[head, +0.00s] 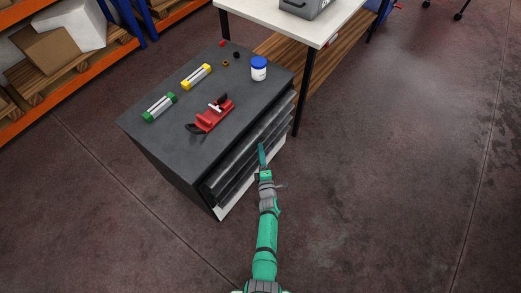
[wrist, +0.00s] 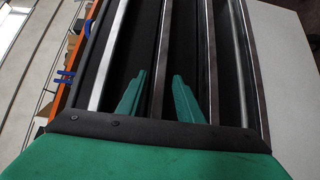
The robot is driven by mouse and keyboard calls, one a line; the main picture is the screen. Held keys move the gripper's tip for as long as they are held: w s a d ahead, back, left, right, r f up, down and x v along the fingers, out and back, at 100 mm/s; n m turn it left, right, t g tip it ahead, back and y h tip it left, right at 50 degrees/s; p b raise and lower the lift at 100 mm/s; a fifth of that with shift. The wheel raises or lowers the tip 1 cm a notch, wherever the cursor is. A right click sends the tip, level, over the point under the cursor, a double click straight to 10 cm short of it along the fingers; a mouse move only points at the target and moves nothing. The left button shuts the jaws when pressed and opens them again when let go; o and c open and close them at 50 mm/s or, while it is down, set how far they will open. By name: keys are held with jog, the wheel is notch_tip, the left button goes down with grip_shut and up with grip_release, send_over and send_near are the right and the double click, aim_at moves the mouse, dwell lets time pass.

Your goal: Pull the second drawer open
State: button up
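A dark grey drawer cabinet (head: 150,138) stands in the middle of the head view, its stacked drawers (head: 222,184) facing lower right. They look closed. In the wrist view the drawer fronts show as dark bands with long metallic handle edges (wrist: 109,55). My gripper (head: 262,148), with green fingers, is at the drawer fronts. In the wrist view my gripper (wrist: 158,76) is open, with its two fingers apart on either side of one metallic handle edge (wrist: 163,55). I cannot tell whether they touch it, or surely which drawer it belongs to.
On the cabinet top are a red tool (head: 212,116), a white jar with blue lid (head: 259,70), and yellow (head: 197,76) and green (head: 159,107) pieces. A white table (head: 262,8) stands behind, an orange shelf (head: 70,89) at upper left. The floor at right is clear.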

jog(key=shift+w+a, duration=0.15)
jog(key=shift+w, duration=0.7)
grip_shut()
jog(key=shift+s, duration=0.15)
